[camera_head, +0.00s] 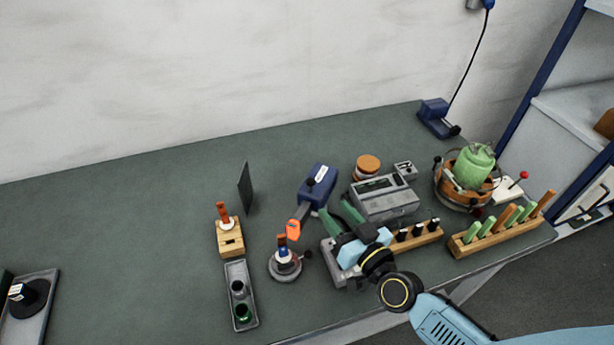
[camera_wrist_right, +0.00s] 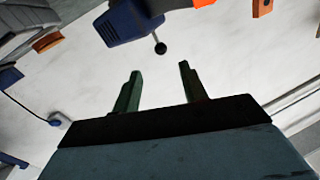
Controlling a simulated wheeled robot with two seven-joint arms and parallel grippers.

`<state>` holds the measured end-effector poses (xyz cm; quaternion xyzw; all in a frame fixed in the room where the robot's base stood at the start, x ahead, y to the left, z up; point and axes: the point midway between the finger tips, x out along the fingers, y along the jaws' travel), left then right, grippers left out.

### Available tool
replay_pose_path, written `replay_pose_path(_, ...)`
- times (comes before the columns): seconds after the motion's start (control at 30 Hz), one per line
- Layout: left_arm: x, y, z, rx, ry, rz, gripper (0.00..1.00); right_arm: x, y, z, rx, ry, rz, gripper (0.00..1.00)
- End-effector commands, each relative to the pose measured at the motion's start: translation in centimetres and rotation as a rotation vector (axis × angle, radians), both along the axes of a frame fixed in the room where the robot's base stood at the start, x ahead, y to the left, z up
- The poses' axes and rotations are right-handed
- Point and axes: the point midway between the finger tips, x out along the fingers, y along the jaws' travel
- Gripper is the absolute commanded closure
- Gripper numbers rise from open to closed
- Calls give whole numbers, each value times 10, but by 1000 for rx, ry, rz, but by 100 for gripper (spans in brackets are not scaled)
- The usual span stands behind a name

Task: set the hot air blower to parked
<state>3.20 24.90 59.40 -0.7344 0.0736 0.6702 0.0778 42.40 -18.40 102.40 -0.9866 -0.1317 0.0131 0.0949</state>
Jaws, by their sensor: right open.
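The hot air blower (camera_head: 318,182) is a dark blue unit with a white label on top, standing mid-bench. Its grey nozzle ends in an orange tip (camera_head: 293,229) pointing toward the front left. My right gripper (camera_head: 341,216) is open and empty, its green fingers pointing at the blower from the front right, apart from it. In the right wrist view the blue blower (camera_wrist_right: 122,22) is above the open fingers (camera_wrist_right: 160,72). A short lever with a black ball knob (camera_wrist_right: 160,48) sticks out from it, just beyond the gap between the fingertips. My left gripper is out of view.
A grey box device (camera_head: 385,200) stands right of my gripper. Wooden racks (camera_head: 500,232) are at right. The bench's back left is clear.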

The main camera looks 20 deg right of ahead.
Motion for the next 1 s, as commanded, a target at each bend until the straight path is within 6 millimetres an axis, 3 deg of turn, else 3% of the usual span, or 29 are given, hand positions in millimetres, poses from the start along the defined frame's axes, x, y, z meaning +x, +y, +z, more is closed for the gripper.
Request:
replay_pose_path(0.6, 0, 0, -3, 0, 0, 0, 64, 106, 30, 1, 2, -3, 1, 57)
replay_pose_path(0.8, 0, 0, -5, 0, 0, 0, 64, 121, 34, 1, 1, -1, 2, 57)
replay_pose_path(1.0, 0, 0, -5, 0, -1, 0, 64, 124, 35, 1, 1, -1, 2, 57)
